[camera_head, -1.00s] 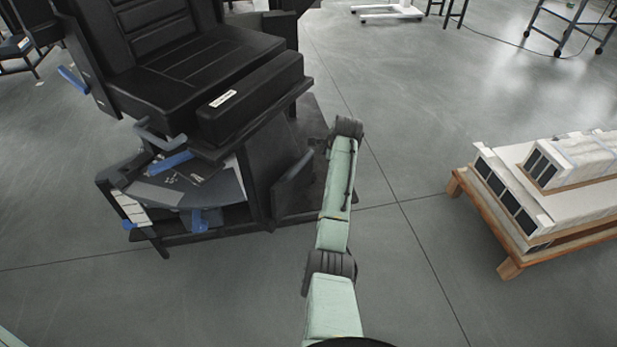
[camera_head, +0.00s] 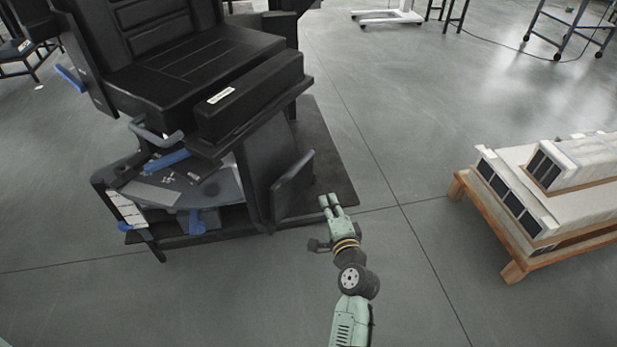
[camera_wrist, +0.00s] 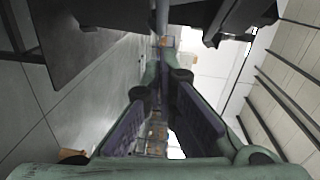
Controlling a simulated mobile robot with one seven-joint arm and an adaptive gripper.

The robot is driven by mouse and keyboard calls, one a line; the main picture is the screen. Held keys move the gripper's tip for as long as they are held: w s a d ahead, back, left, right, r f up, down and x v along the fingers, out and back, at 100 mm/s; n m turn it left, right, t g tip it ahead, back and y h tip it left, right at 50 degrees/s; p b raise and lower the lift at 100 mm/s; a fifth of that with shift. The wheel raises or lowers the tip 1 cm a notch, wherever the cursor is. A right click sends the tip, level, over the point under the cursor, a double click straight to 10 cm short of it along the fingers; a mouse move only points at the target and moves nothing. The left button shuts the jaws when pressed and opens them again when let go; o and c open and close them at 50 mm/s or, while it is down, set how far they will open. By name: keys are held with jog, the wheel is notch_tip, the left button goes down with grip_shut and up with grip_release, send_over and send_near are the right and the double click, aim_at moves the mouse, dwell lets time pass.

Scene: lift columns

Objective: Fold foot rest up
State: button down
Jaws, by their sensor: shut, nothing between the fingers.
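The foot rest (camera_head: 293,186) is a dark flat panel low on the front of the black chair (camera_head: 190,75). It sticks out tilted from the chair's lower frame, above a dark base plate. My gripper (camera_head: 330,199) is to the right of the foot rest, with a small gap between them in the head view. Its fingers are shut and empty, and they point away from my body. In the wrist view, my gripper's fingers (camera_wrist: 162,85) converge ahead.
A wooden pallet (camera_head: 500,225) with white boxed goods stands at the right.

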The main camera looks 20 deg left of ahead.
jog(key=s+a+p+x, duration=0.1)
jog(key=a+p+x, duration=0.1)
jog(key=x, duration=1)
jog(key=shift+s+a+f+p, duration=0.15)
jog(key=shift+s+a+p, duration=0.1)
jog(key=shift+p, duration=0.2)
jog(key=a+p, duration=0.1)
jog(key=a, duration=0.1)
jog(key=w+a+r+p, duration=0.1)
jog(key=a, duration=0.1)
jog(key=a+r+p, duration=0.1)
jog(key=a+p, duration=0.1)
jog(key=a, duration=0.1)
jog(key=shift+w, duration=0.15)
jog(key=shift+a+f, duration=0.15)
jog(key=shift+a, duration=0.1)
jog(key=shift+d, duration=0.2)
